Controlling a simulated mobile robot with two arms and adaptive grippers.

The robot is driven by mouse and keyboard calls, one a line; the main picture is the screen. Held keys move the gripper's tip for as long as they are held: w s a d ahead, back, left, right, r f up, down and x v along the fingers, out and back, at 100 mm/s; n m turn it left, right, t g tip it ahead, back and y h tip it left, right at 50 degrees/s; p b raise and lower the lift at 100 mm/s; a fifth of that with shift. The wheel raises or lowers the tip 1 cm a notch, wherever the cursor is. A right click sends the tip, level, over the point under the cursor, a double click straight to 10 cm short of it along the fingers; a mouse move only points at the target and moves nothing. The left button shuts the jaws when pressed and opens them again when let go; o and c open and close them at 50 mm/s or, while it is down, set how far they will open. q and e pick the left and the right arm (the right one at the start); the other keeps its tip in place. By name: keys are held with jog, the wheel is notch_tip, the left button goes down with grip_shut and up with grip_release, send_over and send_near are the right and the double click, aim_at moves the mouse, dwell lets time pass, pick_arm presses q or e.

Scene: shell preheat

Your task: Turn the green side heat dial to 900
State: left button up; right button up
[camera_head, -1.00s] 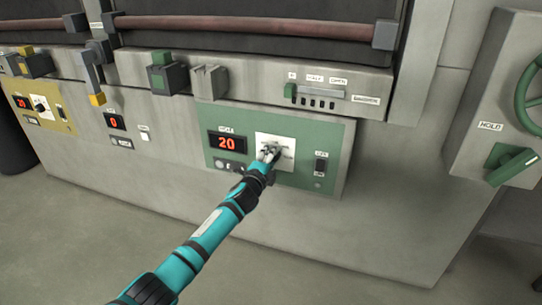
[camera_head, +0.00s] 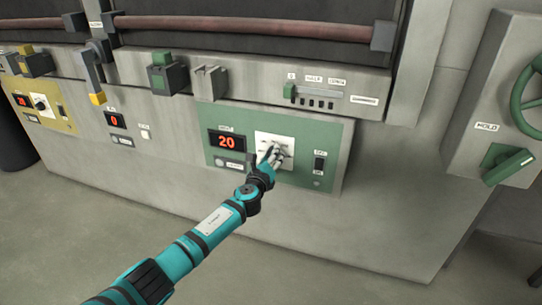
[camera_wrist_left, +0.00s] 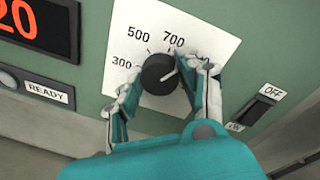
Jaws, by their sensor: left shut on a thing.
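The green panel (camera_head: 335,140) carries a black round dial (camera_wrist_left: 159,74) on a white scale plate (camera_head: 265,137). In the left wrist view the scale reads 300, 500 and 700, and a further mark at the right is partly hidden by a finger. The dial's pale pointer line slants up to the right, past 700. My left gripper (camera_wrist_left: 163,88) is shut on the dial, one finger on each side; in the head view it (camera_head: 272,156) hides most of the dial. The red display (camera_head: 227,142) reads 20. My right gripper is not in view.
An OFF/ON switch (camera_wrist_left: 258,106) is right of the dial, and a READY lamp (camera_wrist_left: 7,81) is at the left. A yellow panel (camera_head: 50,116) is at far left. A green handwheel (camera_head: 525,100) is at right.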

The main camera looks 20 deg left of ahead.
pick_arm(q)
jog(key=shift+d+f+m+p, duration=0.15)
jog(key=shift+m+p, duration=0.15)
jog(key=shift+m, duration=1.5)
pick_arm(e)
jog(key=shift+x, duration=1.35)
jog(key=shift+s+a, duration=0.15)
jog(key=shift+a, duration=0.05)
pick_arm(q)
jog(key=o, duration=1.2)
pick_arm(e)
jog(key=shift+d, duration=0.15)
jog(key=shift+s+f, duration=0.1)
